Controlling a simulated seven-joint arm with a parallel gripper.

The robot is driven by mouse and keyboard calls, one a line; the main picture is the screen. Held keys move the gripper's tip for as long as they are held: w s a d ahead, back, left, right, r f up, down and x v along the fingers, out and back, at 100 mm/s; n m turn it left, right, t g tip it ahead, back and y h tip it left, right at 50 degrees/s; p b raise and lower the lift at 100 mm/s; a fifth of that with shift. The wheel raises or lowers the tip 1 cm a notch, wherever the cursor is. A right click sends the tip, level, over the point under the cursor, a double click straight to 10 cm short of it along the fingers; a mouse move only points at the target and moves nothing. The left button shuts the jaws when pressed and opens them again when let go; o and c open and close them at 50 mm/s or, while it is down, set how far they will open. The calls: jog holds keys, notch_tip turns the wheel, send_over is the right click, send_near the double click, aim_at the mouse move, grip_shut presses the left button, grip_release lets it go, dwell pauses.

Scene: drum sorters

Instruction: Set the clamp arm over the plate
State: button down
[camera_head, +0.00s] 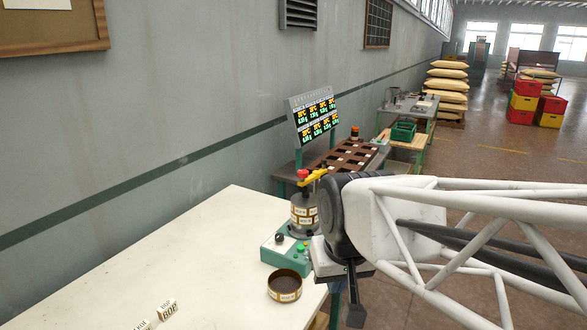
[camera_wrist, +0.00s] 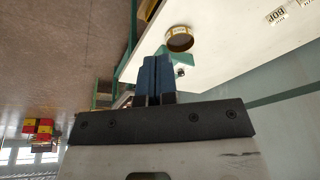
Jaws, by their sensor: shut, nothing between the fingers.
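In the head view, a yellow clamp arm (camera_head: 314,177) with a red knob (camera_head: 303,173) sits on top of a labelled drum-shaped device (camera_head: 303,212). The device stands on a green base (camera_head: 270,250) with buttons, at the table's far right corner. I cannot make out the plate, nor tell whether the clamp arm lies over it. My gripper (camera_head: 354,312) is at the table's right edge, in front of and right of the device, apart from the clamp arm. In the wrist view, the blue fingers of my gripper (camera_wrist: 154,62) are shut together and empty; part of the green base (camera_wrist: 182,56) shows beyond them.
A round brown tin (camera_head: 284,286) stands on the white table (camera_head: 190,260) before the green base. Small labelled blocks (camera_head: 167,308) lie at the front. Behind are a display panel (camera_head: 315,118) and a brown compartment tray (camera_head: 350,156). The table's left part is clear.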

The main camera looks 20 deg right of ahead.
jog(key=w+d+r+m+t, duration=0.1)
jog(key=w+d+r, duration=0.15)
jog(key=w, duration=0.55)
jog(key=w+d+r+m+t, duration=0.1)
jog(key=w+d+m, duration=0.15)
jog(key=w, duration=0.55)
jog(key=w+d+r+m, duration=0.1)
jog(key=w+d, duration=0.2)
jog(key=w, duration=0.5)
jog(key=w+d+f+m+t, duration=0.1)
jog(key=w+d+m, duration=0.3)
jog(key=w+d, duration=1.1)
jog(key=w+t, duration=0.1)
jog(key=w, duration=0.3)
jog(key=shift+w+d+f+h, duration=0.2)
jog(key=shift+w+h, duration=0.1)
jog(key=shift+f, duration=0.15)
jog(key=w+a+f, duration=0.2)
jog(key=w+f, duration=0.5)
jog(key=w, duration=0.2)
jog(key=shift+f, duration=0.35)
jog(key=shift+w+a, duration=0.15)
jog(key=shift+w, duration=0.05)
